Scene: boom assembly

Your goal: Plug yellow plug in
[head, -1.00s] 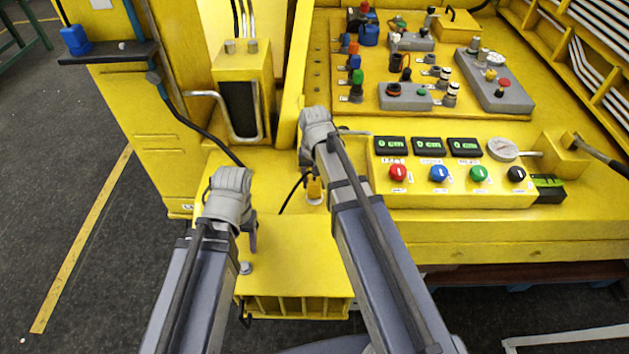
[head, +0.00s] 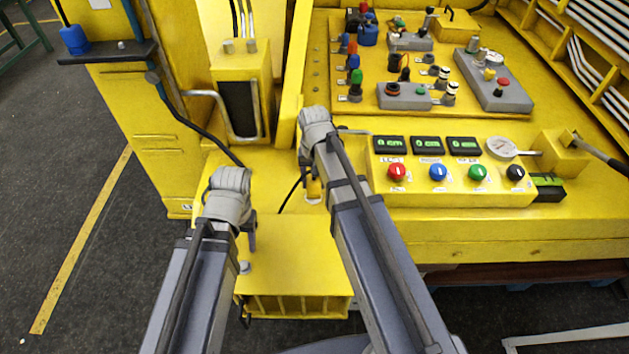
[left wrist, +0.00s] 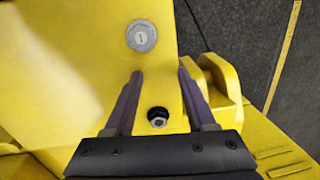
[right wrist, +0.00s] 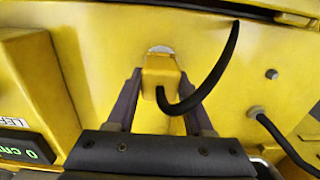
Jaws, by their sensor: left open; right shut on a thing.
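The yellow plug (right wrist: 160,72) with its curved black cable (right wrist: 222,70) is between the fingers of my right gripper (right wrist: 161,76), which is shut on it. A grey round piece (right wrist: 160,49) shows just behind the plug; I cannot tell whether they touch. In the head view the plug (head: 313,188) is just above the yellow deck, below the right hand. My left gripper (left wrist: 160,74) is open and empty over the yellow surface. A black-rimmed round fitting (left wrist: 157,117) shows between its fingers, and a grey round cap (left wrist: 141,35) lies beyond the fingertips.
A control box (head: 455,188) with coloured buttons and green displays stands to the right of my right arm. A yellow box (head: 240,95) with a grey handle stands behind my grippers. The front deck (head: 300,255) between my arms is mostly clear.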

